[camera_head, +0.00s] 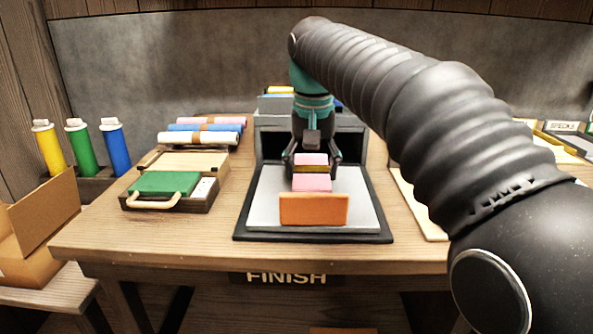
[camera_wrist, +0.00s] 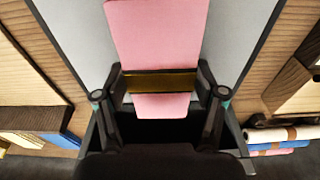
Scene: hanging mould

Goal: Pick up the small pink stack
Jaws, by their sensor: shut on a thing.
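The small pink stack (camera_head: 312,183) is pink with a gold-brown band around its middle. My gripper (camera_head: 312,167) is shut on it from above, with one finger on each side. In the wrist view the pink stack (camera_wrist: 157,35) lies between the fingertips of my gripper (camera_wrist: 160,84), which close at the band. The stack is over the grey plate with a black rim (camera_head: 260,205); I cannot tell whether it touches the plate. An orange block (camera_head: 314,209) stands in front of the stack and hides part of its lower side.
A wooden box with a green pad (camera_head: 165,184) is left of the plate. Rolls (camera_head: 200,138) lie behind it. Spray cans (camera_head: 82,147) stand at far left, beside a cardboard box (camera_head: 40,220). A dark open housing (camera_head: 262,140) is behind the plate. The table's front strip is clear.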

